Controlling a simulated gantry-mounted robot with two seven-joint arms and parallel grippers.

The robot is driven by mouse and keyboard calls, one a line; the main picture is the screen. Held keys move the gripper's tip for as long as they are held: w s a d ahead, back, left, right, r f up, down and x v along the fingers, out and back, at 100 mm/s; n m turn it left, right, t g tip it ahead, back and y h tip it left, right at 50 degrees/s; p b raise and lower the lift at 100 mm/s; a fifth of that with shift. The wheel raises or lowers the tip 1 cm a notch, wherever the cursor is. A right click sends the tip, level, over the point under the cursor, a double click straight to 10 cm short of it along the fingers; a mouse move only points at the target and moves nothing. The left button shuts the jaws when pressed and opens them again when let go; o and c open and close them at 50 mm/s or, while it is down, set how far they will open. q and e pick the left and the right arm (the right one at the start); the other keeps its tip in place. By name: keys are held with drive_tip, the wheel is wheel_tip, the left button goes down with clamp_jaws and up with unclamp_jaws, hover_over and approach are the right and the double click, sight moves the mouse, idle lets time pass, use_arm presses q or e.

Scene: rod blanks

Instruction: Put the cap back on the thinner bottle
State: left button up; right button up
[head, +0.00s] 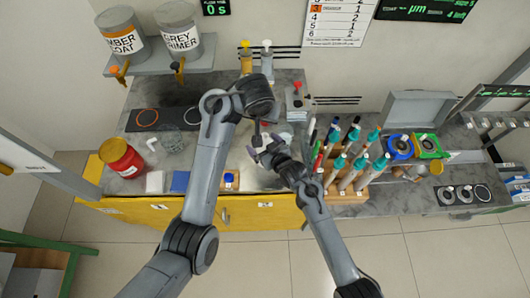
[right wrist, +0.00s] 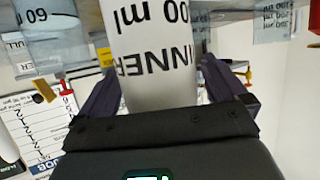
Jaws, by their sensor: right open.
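In the right wrist view a white bottle (right wrist: 150,62) labelled "INNER" and "00 ml", the thinner bottle by its print, stands between the fingers of my right gripper. The print is upside down in that view, and the bottle's top is not visible. In the head view my right gripper (head: 262,146) is open, low over the bench's middle. My left gripper (head: 258,128) points down just above it; its fingers are too small and dark to read. I cannot make out the cap in either view. In the head view the arms largely hide the bottle.
Two dispensers with yellow and white tops (head: 266,62) stand behind. The grey bench (head: 405,197) continues right.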

drive_tip(key=shift+w+a+f, duration=0.1)
drive_tip(key=shift+w, duration=0.1)
drive_tip(key=c, duration=1.5)
use_arm(q)
hover_over(265, 136)
drive_tip(key=shift+s+a+f, duration=0.1)
drive_tip(key=shift+s+f, duration=0.1)
drive_tip(key=shift+f, duration=1.1)
drive_tip(key=shift+s+a+f, duration=0.1)
drive_tip(key=shift+s+f, duration=0.1)
drive_tip(key=shift+f, duration=1.05)
drive_tip(key=shift+f, duration=0.1)
drive_tip(key=shift+f, duration=0.8)
drive_tip(key=shift+f, duration=0.6)
drive_tip(key=o, duration=0.7)
use_arm(e)
clamp_jaws()
use_arm(q)
drive_tip(key=o, duration=0.3)
